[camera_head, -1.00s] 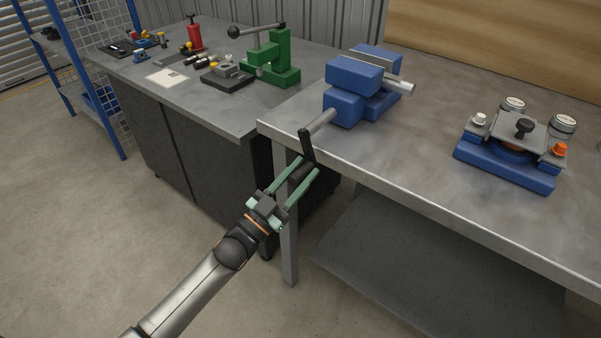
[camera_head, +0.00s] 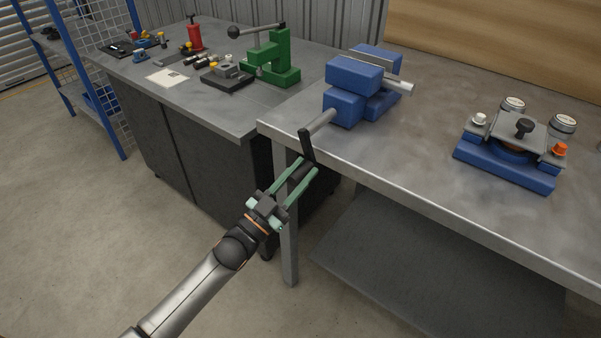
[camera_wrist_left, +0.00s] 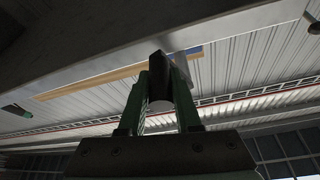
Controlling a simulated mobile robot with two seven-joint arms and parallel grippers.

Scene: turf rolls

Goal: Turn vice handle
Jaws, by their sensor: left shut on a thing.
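The blue vice (camera_head: 354,80) sits on the workbench near its front left corner. Its grey screw (camera_head: 321,122) points out over the front edge to a dark crank handle (camera_head: 307,146). My left gripper (camera_head: 305,171), with green fingers, is shut on the lower part of the handle, just in front of the bench edge. In the left wrist view the fingers (camera_wrist_left: 161,98) close around the dark handle (camera_wrist_left: 157,76), which hides part of what lies behind it. My right gripper is not in view.
The grey workbench (camera_head: 430,130) has its front edge close behind my gripper. A blue fixture (camera_head: 505,165) stands on its right part. A green press (camera_head: 276,62) and small tools are on the left bench. Open floor (camera_head: 100,230) lies at the left.

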